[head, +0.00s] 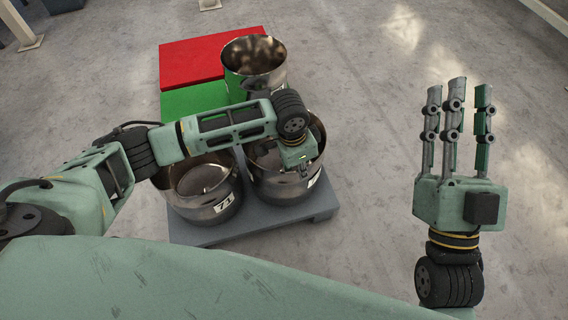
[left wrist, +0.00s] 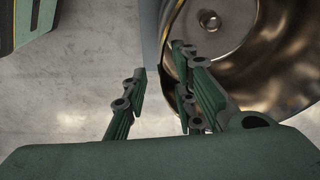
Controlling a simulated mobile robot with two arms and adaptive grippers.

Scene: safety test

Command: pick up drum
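Three open-topped shiny metal drums stand together: a front-left drum (head: 200,208) labelled 71, a front-right drum (head: 278,188) and a back drum (head: 255,58). My left arm reaches across the front drums. My right gripper (head: 458,92) is open and empty, fingers up, right of the drums.
The front drums stand on a grey pallet (head: 232,230). A red box (head: 205,60) and a green box (head: 190,101) are behind them. Pale posts stand on the floor at the far top left. The concrete floor on the right is clear.

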